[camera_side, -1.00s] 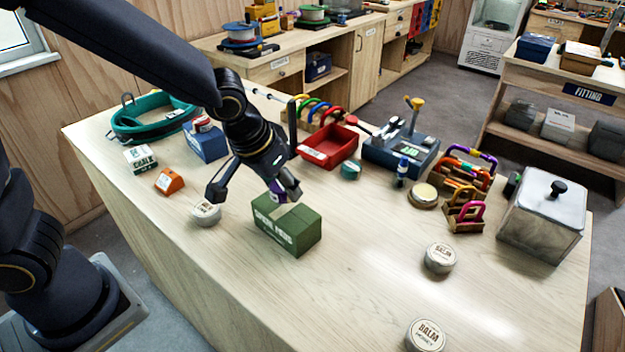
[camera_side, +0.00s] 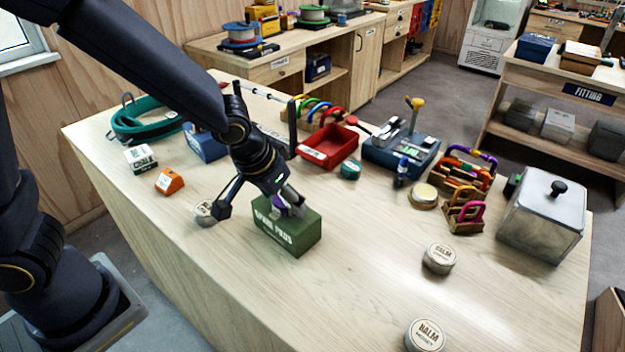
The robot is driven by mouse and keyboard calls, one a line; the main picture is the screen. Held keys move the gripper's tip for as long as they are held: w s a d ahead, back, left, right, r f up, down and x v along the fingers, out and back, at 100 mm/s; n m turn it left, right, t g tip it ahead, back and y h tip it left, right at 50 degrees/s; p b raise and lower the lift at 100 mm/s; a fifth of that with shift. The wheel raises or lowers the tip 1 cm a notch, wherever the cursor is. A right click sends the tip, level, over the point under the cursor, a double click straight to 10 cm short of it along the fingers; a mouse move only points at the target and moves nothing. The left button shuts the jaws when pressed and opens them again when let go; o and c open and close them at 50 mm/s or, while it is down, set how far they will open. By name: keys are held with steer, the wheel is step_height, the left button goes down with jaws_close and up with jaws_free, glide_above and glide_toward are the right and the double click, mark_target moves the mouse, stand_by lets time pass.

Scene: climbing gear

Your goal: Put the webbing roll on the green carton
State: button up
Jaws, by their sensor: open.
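The green carton (camera_side: 290,236) stands upright on the wooden table, its pale lettering facing the front. My gripper (camera_side: 258,208) points down over the carton's left end with its fingers spread wide. One finger is left of the carton, above a small round tin, and the other is over the carton's top. A small purple piece (camera_side: 280,209), apparently the webbing roll, shows at the carton's top beside the right finger. The finger partly hides it, so I cannot tell whether it touches the finger or rests fully on the carton.
A small tin (camera_side: 205,212) lies just left of the carton. An orange block (camera_side: 169,181), a chalk box (camera_side: 140,158) and a blue box (camera_side: 206,143) stand further left. A red tray (camera_side: 330,146) is behind. The table right of the carton is clear up to a balm tin (camera_side: 439,258).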

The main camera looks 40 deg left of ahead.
steer(key=shift+r, duration=0.35)
steer(key=v, duration=1.1)
steer(key=s+a+r+t, duration=0.1)
steer(key=s+a+r, duration=0.3)
steer(key=s+a, duration=0.6)
steer(key=shift+s+a, duration=0.25)
steer(key=shift+s, duration=0.4)
steer(key=shift+o, duration=0.2)
